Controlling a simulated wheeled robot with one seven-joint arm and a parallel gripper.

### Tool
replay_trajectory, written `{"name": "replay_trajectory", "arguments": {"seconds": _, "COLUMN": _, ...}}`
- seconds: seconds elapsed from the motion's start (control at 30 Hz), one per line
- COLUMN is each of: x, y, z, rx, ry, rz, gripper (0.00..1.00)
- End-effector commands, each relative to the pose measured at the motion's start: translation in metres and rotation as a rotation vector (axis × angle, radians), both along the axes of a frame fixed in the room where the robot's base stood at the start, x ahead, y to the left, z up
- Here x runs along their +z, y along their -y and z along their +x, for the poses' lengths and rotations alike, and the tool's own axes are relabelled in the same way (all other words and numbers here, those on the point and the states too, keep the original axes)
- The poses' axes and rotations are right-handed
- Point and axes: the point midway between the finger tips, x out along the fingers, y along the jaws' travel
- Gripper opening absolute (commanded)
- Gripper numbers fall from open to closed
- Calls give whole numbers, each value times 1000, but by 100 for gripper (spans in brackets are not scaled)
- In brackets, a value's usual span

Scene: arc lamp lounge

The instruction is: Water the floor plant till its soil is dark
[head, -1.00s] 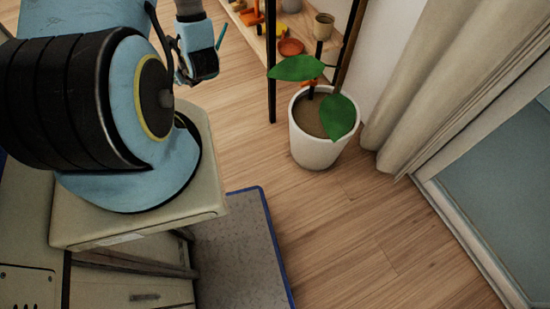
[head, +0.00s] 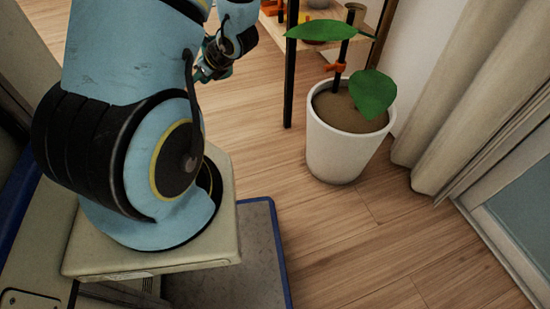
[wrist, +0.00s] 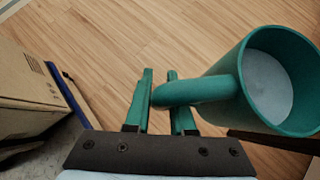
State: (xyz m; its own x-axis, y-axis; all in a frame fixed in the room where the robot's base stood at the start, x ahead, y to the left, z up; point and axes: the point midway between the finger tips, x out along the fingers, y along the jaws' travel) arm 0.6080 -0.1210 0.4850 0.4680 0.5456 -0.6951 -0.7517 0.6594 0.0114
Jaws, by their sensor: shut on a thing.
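The floor plant stands in a white pot (head: 340,152) right of centre in the head view. It has large green leaves (head: 373,93) on a dark stem with an orange clip (head: 337,67). Its visible soil (head: 352,112) is medium brown. My gripper (wrist: 160,95) is shut on the handle of a green can (wrist: 218,88) in the wrist view. The can is round and open-topped, with a pale blue-grey surface inside; no spout shows. In the head view my gripper (head: 212,68) is left of the pot, apart from it, and the can is mostly hidden.
A black post (head: 290,70) of a wooden shelf (head: 318,42) stands just left of and behind the pot. A beige curtain (head: 460,95) and window frame (head: 490,235) are on the right. Wood floor (head: 345,235) is clear in front of the pot.

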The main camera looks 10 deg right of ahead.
Motion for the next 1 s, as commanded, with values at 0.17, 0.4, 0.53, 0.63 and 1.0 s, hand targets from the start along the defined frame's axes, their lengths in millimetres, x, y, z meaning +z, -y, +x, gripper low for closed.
{"name": "replay_trajectory", "arguments": {"seconds": 0.17, "x": -54, "y": 37, "z": -10, "rx": -23, "ry": 4, "rz": -11, "gripper": 0}}
{"name": "replay_trajectory", "arguments": {"seconds": 0.4, "x": -117, "y": 118, "z": -57, "rx": -219, "ry": -6, "rz": -5, "gripper": 0}}
{"name": "replay_trajectory", "arguments": {"seconds": 0.53, "x": -141, "y": 157, "z": -91, "rx": -365, "ry": -4, "rz": -8, "gripper": 0}}
{"name": "replay_trajectory", "arguments": {"seconds": 0.63, "x": -153, "y": 178, "z": -111, "rx": -450, "ry": -3, "rz": -15, "gripper": 0}}
{"name": "replay_trajectory", "arguments": {"seconds": 1.0, "x": -153, "y": 197, "z": -134, "rx": -542, "ry": -17, "rz": -9, "gripper": 0}}
